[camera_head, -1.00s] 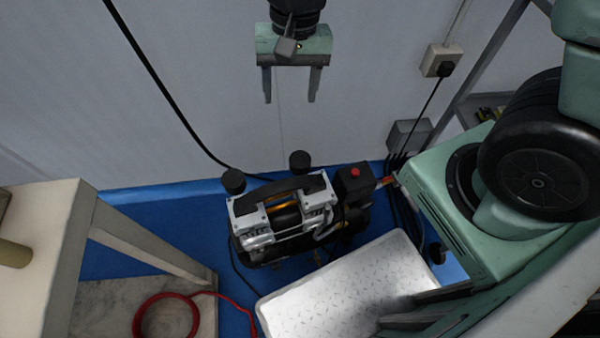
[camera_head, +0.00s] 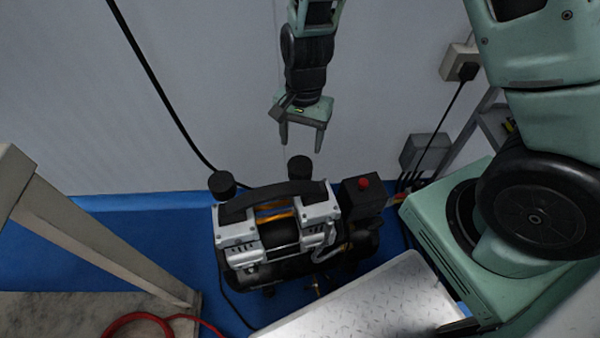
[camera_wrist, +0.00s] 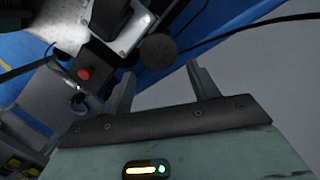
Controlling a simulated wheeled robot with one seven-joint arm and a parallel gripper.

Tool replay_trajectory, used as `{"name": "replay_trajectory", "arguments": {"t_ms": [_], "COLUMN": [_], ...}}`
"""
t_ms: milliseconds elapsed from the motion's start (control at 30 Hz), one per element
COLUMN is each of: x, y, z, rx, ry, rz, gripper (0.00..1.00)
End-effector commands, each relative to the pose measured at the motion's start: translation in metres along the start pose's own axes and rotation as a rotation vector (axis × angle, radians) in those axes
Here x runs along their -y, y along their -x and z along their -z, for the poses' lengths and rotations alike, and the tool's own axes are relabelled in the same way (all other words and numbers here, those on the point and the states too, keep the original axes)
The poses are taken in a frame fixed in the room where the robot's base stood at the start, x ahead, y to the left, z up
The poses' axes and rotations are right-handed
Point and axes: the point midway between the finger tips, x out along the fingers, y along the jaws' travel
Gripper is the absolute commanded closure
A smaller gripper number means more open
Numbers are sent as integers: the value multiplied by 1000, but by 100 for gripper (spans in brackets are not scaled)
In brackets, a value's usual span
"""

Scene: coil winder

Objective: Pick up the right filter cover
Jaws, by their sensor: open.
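The right filter cover (camera_head: 300,168) is a black round cap standing at the back right of the air compressor (camera_head: 275,228). The left filter cover (camera_head: 222,185) is a similar cap at the back left. My gripper (camera_head: 301,146) points down just above the right cover, its two fingers apart and empty. In the wrist view, a dark round cap (camera_wrist: 158,50), which looks like the right cover, lies just beyond the gap between my open fingertips (camera_wrist: 160,69). Any gap in height between fingertips and cap is hard to judge.
A black handle (camera_head: 270,198) arches over the compressor near the covers. A dark box with a red button (camera_head: 363,184) stands to the right. The pale wall (camera_head: 230,90) is close behind. A metal-topped step (camera_head: 365,305) is in front.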

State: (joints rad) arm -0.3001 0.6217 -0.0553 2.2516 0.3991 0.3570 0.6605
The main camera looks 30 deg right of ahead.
Motion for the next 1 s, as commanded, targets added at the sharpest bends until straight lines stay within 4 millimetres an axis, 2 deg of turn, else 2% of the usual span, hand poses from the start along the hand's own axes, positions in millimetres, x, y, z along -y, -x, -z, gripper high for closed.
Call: {"name": "replay_trajectory", "arguments": {"t_ms": [33,100,433,700,967,1000], "x": [-1,0,-1,-2,-1,-1], "y": [-15,-24,-44,-83,-86,-86], "z": [0,0,0,-2,-2,-2], "rx": [2,1,1,1,0,0], "ry": [0,2,1,0,1,1], "rz": [-3,-2,0,0,1,1], "gripper": [40,40,40,40,40,46]}}
